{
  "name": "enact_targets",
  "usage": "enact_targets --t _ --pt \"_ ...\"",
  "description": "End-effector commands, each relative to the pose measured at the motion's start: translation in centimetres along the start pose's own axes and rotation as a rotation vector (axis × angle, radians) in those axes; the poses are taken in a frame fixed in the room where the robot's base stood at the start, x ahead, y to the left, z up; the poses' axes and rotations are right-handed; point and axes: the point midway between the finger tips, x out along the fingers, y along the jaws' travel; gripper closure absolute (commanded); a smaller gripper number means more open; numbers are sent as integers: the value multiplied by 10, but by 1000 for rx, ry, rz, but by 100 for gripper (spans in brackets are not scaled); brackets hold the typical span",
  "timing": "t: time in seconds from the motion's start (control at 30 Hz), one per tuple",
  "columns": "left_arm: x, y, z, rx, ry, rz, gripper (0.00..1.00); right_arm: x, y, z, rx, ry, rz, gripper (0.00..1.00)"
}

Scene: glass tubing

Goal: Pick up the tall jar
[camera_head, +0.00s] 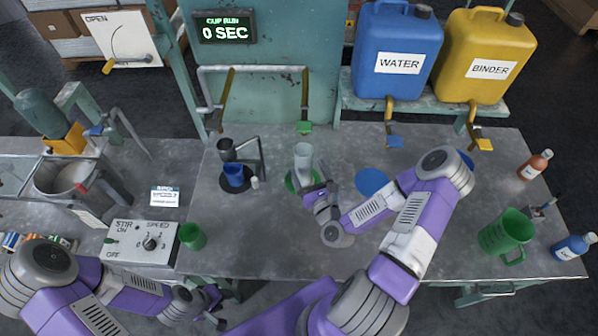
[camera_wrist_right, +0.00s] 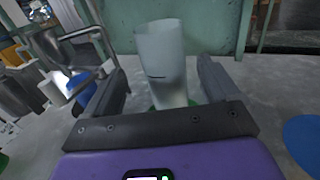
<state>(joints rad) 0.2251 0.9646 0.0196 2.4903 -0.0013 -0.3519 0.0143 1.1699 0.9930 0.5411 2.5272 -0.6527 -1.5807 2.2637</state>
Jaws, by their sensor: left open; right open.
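The tall jar (camera_head: 303,158) is a clear, frosted-looking upright glass standing on a green disc (camera_head: 290,183) near the middle of the table. It also shows in the right wrist view (camera_wrist_right: 161,62), between the two fingers. My right gripper (camera_head: 318,186) is at the jar's near side, open, with a finger on each side of it; I cannot tell whether they touch it. The jar's lower part is partly hidden by the gripper. My left gripper (camera_head: 212,306) is low at the table's front edge, open and away from the jar.
A stand with a dark cup and a blue cup (camera_head: 234,176) is left of the jar. A green cup (camera_head: 192,236) stands by the stir control box (camera_head: 140,243). A blue disc (camera_head: 371,182) lies right of the jar. A green jug (camera_head: 506,232) and bottles are at the right.

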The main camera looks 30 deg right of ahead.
Motion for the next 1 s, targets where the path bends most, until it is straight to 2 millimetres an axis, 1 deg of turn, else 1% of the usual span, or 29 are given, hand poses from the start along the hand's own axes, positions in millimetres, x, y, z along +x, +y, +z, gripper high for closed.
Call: enact_targets --t 0.03,0.13,0.27,0.37,0.5,0.6,0.73,0.93,1.0 --pt "5 -2 0 0 0 0 57 1 0 -5 -1 0 0 11" --pt "5 -2 0 0 0 0 57 8 0 -5 -3 -2 1 11" --pt "3 -1 0 0 0 0 57 23 0 -3 -3 -3 1 11" --pt "3 -1 0 0 0 0 57 34 -1 -3 -4 -3 2 11" --pt "3 -1 0 0 0 0 57 56 -4 -3 -4 -3 1 11" --pt "3 -1 0 0 0 0 57 69 -4 -3 -4 -3 1 11" --pt "3 -1 0 0 0 0 57 76 -4 -4 -2 0 1 11" --pt "3 -1 0 0 0 0 57 76 -4 -4 -1 1 1 11" --pt "3 -1 0 0 0 0 57 76 -4 -4 -1 1 1 22"
